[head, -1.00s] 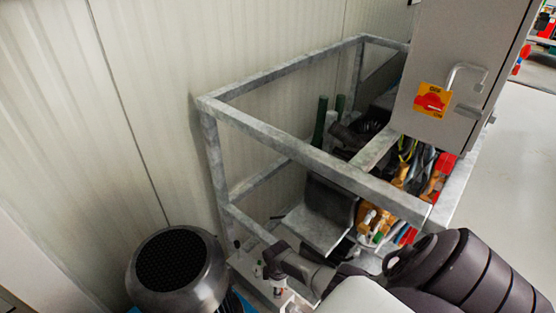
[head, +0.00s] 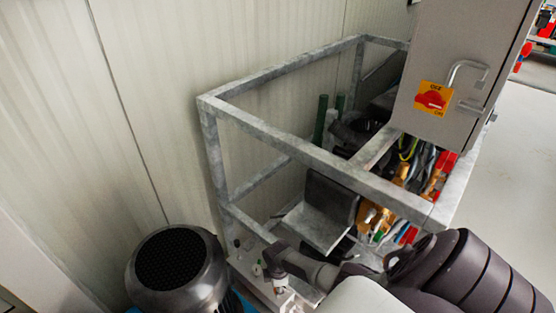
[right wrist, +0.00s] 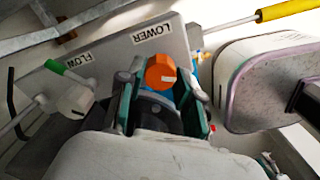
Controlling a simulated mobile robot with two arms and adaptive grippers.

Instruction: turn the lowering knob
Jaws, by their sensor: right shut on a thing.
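The lowering knob (right wrist: 160,72) is an orange round knob below the black-on-white LOWER label (right wrist: 152,33) in the right wrist view. My right gripper (right wrist: 163,90) is shut on this knob, with one finger on each side of it. In the head view my right gripper (head: 272,262) is at the low grey block at the lower corner of the metal frame; the knob cannot be made out there. My left gripper is not in view.
A FLOW label (right wrist: 79,73) and a pale knob (right wrist: 75,100) are left of the gripper. The galvanized frame (head: 300,145) stands behind my right arm. A dark motor (head: 175,270) is at lower left, and a grey cabinet (head: 450,60) with a red switch is at upper right.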

